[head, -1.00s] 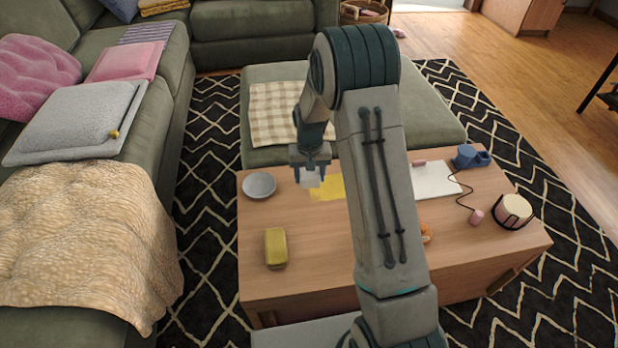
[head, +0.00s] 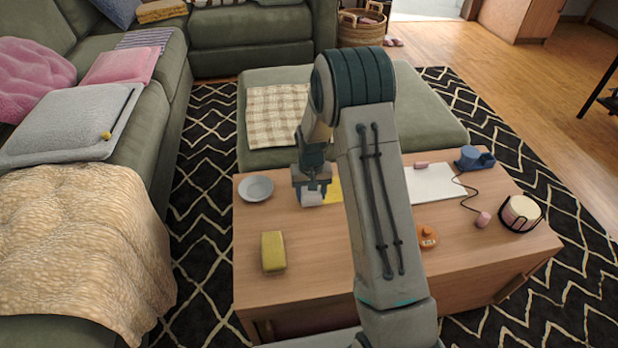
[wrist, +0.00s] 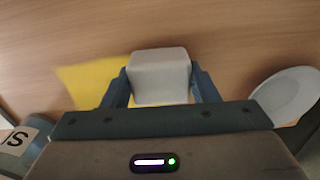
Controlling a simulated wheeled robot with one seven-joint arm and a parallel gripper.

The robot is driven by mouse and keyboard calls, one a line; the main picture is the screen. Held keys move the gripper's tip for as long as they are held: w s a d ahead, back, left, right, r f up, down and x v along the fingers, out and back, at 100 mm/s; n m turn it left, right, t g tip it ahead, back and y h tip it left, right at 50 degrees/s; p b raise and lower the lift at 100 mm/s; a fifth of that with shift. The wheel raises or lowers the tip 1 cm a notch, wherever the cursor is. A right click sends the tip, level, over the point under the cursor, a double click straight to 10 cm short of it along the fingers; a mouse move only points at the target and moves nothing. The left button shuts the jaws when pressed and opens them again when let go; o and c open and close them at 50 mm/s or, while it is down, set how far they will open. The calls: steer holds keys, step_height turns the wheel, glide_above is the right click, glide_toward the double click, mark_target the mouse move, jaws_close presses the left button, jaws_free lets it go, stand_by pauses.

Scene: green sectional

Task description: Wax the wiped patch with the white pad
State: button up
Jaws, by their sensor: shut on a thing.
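My gripper (head: 313,192) is shut on the white pad (head: 312,197) above the far left part of the wooden coffee table (head: 330,245). In the wrist view the white pad (wrist: 160,75) sits between the two blue fingers, over or close above the table top; I cannot tell whether it touches. A yellow patch (head: 335,190) lies on the table beside the pad, partly hidden by my arm. It also shows in the wrist view (wrist: 88,82), partly behind the pad and a finger.
A grey dish (head: 256,189) stands left of the pad. A yellow sponge-like block (head: 273,252) lies nearer. An orange item (head: 427,237), white sheet (head: 432,184), blue mug (head: 473,158) and candle holder (head: 521,212) are on the right. The table's front middle is clear.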

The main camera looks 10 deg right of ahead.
mark_target(308, 192)
steer(key=d, duration=0.3)
steer(key=shift+d+r, duration=0.1)
steer(key=shift+d, duration=0.1)
steer(key=shift+a, duration=0.35)
steer(key=a, duration=0.3)
steer(key=shift+a, duration=0.15)
steer(key=shift+a+r+p, duration=0.1)
steer(key=shift+r+p, duration=2.5)
steer(key=shift+r, duration=1.15)
